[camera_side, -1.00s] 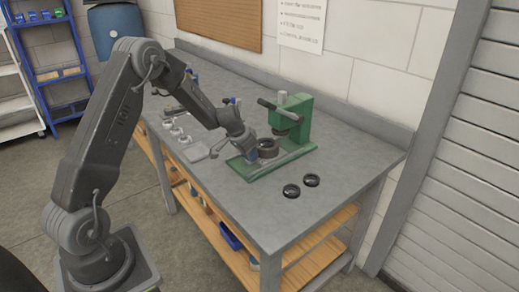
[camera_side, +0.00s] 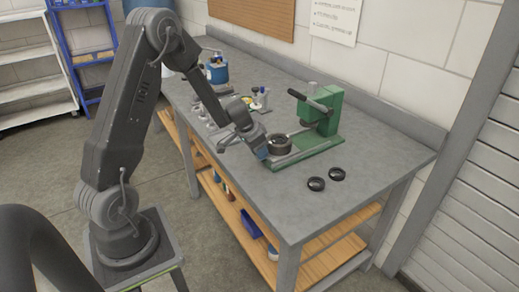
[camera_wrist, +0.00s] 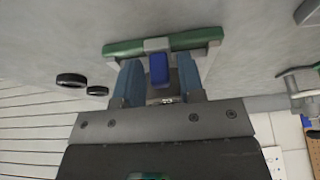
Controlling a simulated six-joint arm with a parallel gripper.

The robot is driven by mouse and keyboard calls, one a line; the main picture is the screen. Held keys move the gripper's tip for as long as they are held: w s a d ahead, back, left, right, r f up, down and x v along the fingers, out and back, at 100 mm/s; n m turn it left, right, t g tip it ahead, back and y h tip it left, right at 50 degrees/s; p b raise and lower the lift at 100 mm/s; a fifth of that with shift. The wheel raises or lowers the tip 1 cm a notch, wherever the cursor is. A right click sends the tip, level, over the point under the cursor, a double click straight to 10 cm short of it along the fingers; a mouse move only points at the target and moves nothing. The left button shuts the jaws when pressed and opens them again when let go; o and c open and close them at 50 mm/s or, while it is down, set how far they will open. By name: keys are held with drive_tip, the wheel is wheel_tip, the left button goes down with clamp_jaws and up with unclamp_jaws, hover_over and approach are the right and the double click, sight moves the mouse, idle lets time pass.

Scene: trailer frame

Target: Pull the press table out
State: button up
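The green press (camera_side: 325,110) stands on the grey workbench (camera_side: 237,170). Its press table, with a dark ring (camera_side: 278,144) on it, sits out in front of the press column, on the side towards me. In the wrist view a green bar (camera_wrist: 195,38) with a grey bracket and a blue handle (camera_wrist: 159,70) shows at the table's front. My gripper (camera_wrist: 158,75) has its two blue fingers on either side of this handle, with a visible gap at the right. In the side view my gripper (camera_side: 262,151) is low at the front of the press, and the handle is largely hidden there.
Two black rings (camera_side: 316,184) (camera_side: 337,174) lie on the bench in front of the press. A blue container (camera_side: 217,72) and small parts (camera_side: 258,98) stand further back. The bench's front edge is close to my gripper. Bare bench top lies right of the rings.

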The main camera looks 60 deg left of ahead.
drive_tip(key=shift+o, duration=0.6)
drive_tip(key=shift+w, duration=0.1)
drive_tip(key=shift+r, duration=0.25)
drive_tip(key=v, duration=1.3)
drive_tip(key=shift+s, duration=0.25)
drive_tip(key=shift+r, duration=0.1)
drive_tip(key=s+d+r, duration=0.4)
drive_tip(key=s+d, duration=0.4)
drive_tip(key=d, duration=0.2)
drive_tip(key=s+d+r+t, duration=0.1)
drive_tip(key=s+d+r, duration=0.4)
drive_tip(key=s+d, duration=0.4)
drive_tip(key=shift+s+d+r, duration=0.3)
drive_tip(key=shift+d, duration=0.65)
